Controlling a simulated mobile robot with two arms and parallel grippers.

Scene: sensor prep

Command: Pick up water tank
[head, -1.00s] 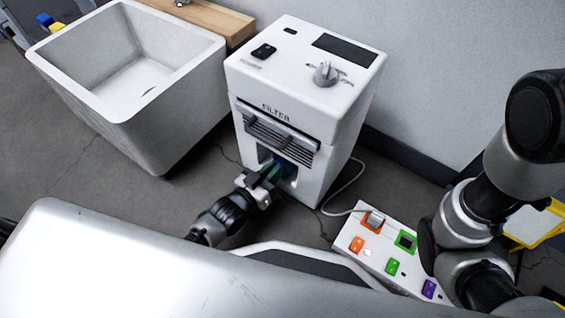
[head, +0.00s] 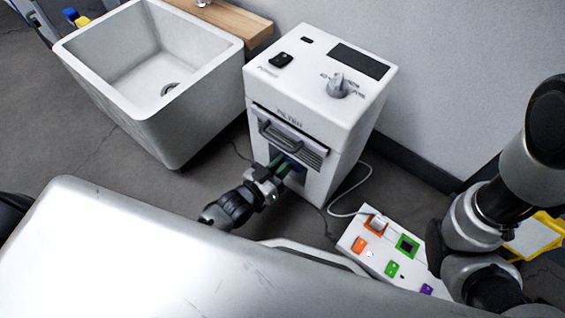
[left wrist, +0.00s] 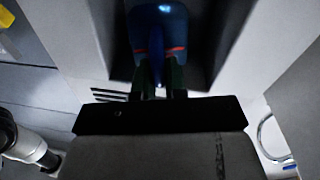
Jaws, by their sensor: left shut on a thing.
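The water tank (left wrist: 160,25) shows as a dark blue body with a red line inside the dark recess of the white filter machine (head: 318,95). In the head view the tank is mostly hidden by my gripper and the recess. My left gripper (head: 283,168) reaches into the front opening below the vent grille. In the left wrist view its two fingers (left wrist: 160,82) are shut on a narrow blue part at the near side of the tank. Of my right side, only the arm shows at the right; its gripper is out of view.
A white sink basin (head: 205,88) stands left of the machine, with a wooden counter (head: 232,20) behind it. A white panel with coloured switches (head: 352,243) lies on the floor at the right front. A cable (head: 352,212) loops beside the machine.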

